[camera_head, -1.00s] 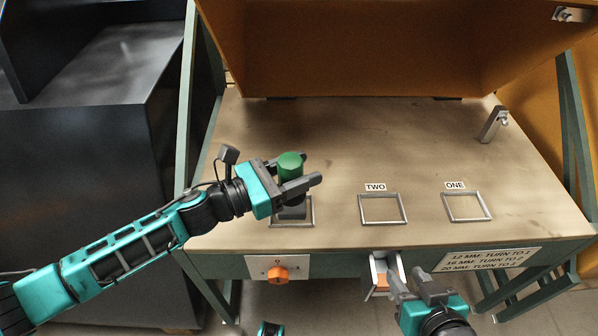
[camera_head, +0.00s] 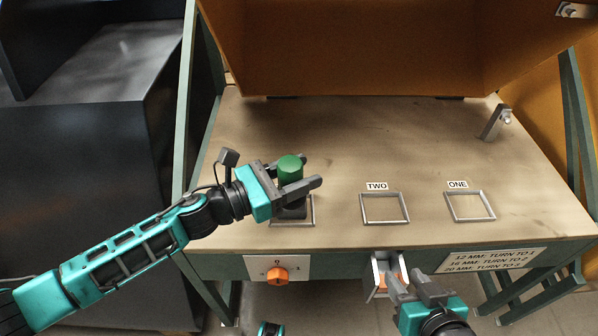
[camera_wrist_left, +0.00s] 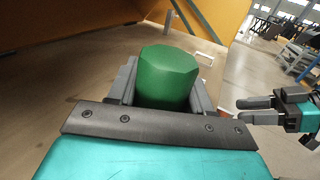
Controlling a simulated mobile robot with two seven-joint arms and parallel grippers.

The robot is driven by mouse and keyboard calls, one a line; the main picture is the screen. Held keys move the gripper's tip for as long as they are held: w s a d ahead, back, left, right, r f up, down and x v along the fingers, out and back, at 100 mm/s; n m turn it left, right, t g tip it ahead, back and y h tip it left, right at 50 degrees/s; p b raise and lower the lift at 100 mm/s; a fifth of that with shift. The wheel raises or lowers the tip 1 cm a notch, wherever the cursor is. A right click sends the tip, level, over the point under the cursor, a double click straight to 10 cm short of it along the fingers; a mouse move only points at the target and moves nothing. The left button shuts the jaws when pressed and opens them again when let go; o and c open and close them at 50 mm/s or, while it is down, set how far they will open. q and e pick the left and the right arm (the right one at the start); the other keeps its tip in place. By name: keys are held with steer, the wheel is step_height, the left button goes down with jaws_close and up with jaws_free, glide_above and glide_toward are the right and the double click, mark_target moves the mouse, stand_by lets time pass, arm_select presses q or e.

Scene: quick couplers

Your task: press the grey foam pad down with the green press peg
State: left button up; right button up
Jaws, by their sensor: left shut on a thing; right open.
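The green press peg (camera_head: 290,170) stands upright between the fingers of my left gripper (camera_head: 299,180), which is shut on it. The peg also fills the middle of the left wrist view (camera_wrist_left: 166,78). Below the gripper, a dark grey block, seemingly the foam pad (camera_head: 293,211), lies inside the leftmost metal frame (camera_head: 313,222). The gripper hides much of it, and I cannot tell whether the peg touches it. My right gripper (camera_head: 411,282) is open and empty in front of the table's front edge; it also shows in the left wrist view (camera_wrist_left: 262,110).
Empty metal frames labelled TWO (camera_head: 385,221) and ONE (camera_head: 470,219) lie to the right on the table (camera_head: 400,140). An orange knob (camera_head: 277,275) is on the front panel. A small holder (camera_head: 380,270) hangs at the front edge, near my right gripper. A metal post (camera_head: 495,122) stands at the back right.

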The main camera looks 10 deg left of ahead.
arm_select(q)
steer(key=shift+f+b, duration=0.6)
steer(key=shift+b, duration=0.05)
steer(key=shift+s+f+b, duration=0.1)
steer(key=shift+f+b, duration=0.25)
steer(key=shift+f, duration=0.2)
stand_by(0.6)
steer(key=shift+r+p, duration=0.85)
steer(key=shift+r, duration=0.25)
